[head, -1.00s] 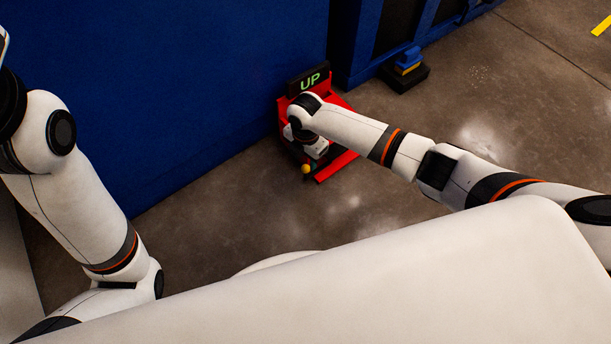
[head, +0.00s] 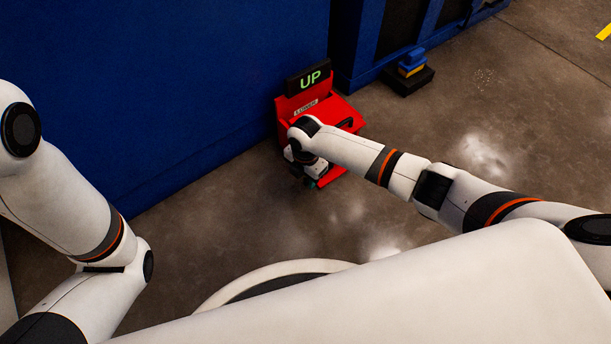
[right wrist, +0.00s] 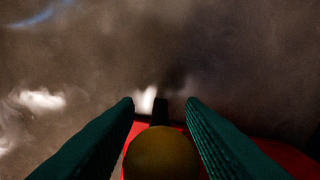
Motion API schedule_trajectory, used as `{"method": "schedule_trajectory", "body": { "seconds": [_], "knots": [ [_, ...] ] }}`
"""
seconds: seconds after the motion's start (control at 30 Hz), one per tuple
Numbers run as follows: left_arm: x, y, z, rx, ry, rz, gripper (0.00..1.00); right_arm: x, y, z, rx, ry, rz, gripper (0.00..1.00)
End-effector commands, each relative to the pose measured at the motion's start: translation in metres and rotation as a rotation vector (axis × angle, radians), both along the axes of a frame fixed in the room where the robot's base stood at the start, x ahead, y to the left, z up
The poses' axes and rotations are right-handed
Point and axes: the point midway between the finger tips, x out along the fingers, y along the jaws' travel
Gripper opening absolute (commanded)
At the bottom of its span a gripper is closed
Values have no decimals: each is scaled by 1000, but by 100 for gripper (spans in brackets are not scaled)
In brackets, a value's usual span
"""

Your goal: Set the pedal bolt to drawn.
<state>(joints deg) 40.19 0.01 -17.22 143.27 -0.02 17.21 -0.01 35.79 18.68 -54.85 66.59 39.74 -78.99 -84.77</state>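The red pedal unit (head: 330,107) stands on the floor against the blue wall, with a lit "UP" sign (head: 310,77) on top. The round yellow bolt knob (right wrist: 165,155) shows in the right wrist view, between the two teal fingers of my right gripper (right wrist: 162,102). Slivers of red show between the fingers and the knob, so the gripper looks open around it. In the head view my right gripper (head: 312,182) is at the unit's front left edge, and the arm hides the knob. My left gripper is outside the view.
A blue wall (head: 170,90) rises behind and left of the unit. A dark block with blue and yellow parts (head: 408,78) stands on the floor to the right. A label (head: 306,107) sits below the sign. The concrete floor (head: 500,110) on the right is clear.

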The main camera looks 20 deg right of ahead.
Motion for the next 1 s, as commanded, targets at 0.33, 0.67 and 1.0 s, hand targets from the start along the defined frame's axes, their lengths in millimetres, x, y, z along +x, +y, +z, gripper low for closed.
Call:
{"method": "schedule_trajectory", "body": {
  "seconds": [0.33, 0.67, 1.0],
  "knots": [
    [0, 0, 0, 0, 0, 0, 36, 0, 0, 0, -1, 1, 0, 0],
    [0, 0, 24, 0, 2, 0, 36, -14, 37, 4, 2, 3, 1, 0],
    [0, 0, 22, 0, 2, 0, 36, -16, 44, 0, 5, 2, 2, 28]
  ]
}}
